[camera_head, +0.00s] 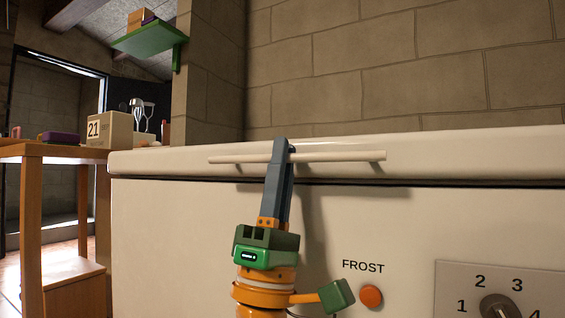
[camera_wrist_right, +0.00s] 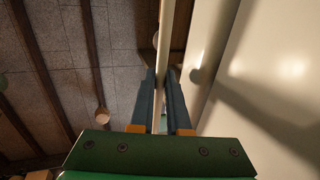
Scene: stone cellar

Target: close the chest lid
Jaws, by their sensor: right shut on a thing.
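The chest is a cream chest freezer (camera_head: 200,235) that fills the lower right of the head view. Its lid (camera_head: 450,156) lies across the top, with a thin dark line between lid and body. A pale bar handle (camera_head: 345,156) runs along the lid's front. My right gripper (camera_head: 282,147) reaches up from below, its fingers closed around the handle left of its middle. In the right wrist view the handle (camera_wrist_right: 174,30) passes between the fingertips of that gripper (camera_wrist_right: 161,75). The lid's top surface is mostly hidden. My left gripper is out of view.
A wooden table (camera_head: 40,152) stands left of the freezer, with a box marked 21 (camera_head: 108,130) and a purple item (camera_head: 58,137) near it. A green shelf (camera_head: 148,38) hangs above. A brick wall (camera_head: 400,75) rises behind. The front panel has a FROST button (camera_head: 371,296) and a dial (camera_head: 499,306).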

